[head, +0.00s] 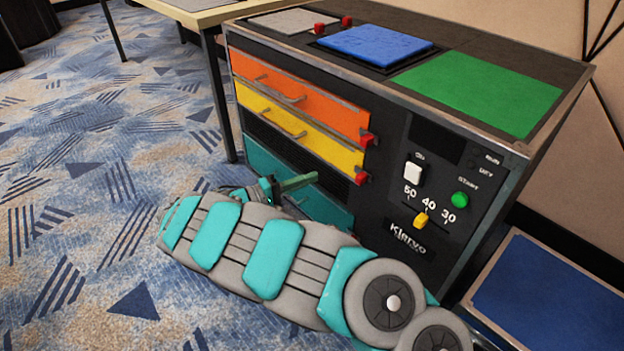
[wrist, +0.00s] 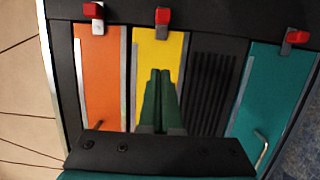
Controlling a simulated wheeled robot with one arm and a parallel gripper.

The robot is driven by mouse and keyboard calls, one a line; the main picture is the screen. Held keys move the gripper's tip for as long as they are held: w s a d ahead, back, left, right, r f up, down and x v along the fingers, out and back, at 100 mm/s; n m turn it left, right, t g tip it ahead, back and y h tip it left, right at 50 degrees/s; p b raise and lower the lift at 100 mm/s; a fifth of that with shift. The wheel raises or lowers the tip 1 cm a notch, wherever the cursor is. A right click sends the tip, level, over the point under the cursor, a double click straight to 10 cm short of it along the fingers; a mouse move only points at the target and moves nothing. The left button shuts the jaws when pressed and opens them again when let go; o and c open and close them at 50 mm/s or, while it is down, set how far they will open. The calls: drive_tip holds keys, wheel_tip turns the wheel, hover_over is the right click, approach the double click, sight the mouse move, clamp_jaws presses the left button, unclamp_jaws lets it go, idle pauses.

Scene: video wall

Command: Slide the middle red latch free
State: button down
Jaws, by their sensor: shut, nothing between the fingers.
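The middle red latch (head: 361,179) sits at the right end of the yellow drawer (head: 330,148). It also shows in the wrist view (wrist: 162,15), at the top of the yellow panel on a grey mount. My gripper (head: 314,177) is shut and empty, in front of the cabinet and left of the middle latch. In the wrist view its green fingers (wrist: 160,73) lie together over the yellow panel, in line with the latch, with a gap between tips and latch. Whether the fingers touch the drawer front, I cannot tell.
Another red latch (head: 367,140) is beside the orange drawer (head: 300,98). A third (wrist: 297,36) is by the teal drawer (wrist: 268,105); my arm hides part of that drawer in the head view. A control panel with a yellow slider (head: 421,220) is at right. Carpet is clear at left.

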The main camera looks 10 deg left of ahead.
sight(360, 183)
drive_tip(key=x, duration=0.7)
drive_tip(key=shift+d+r+p, duration=0.1)
drive_tip(key=shift+p, duration=0.25)
drive_tip(key=shift+s+d, duration=0.25)
drive_tip(key=shift+d, duration=0.3)
drive_tip(key=shift+s+d, duration=0.3)
drive_tip(key=shift+d, duration=0.25)
drive_tip(key=shift+s+d, duration=0.5)
drive_tip(key=shift+d, duration=0.15)
drive_tip(key=shift+s+d+b, duration=1)
drive_tip(key=shift+s+d, duration=0.2)
drive_tip(key=shift+d, duration=0.25)
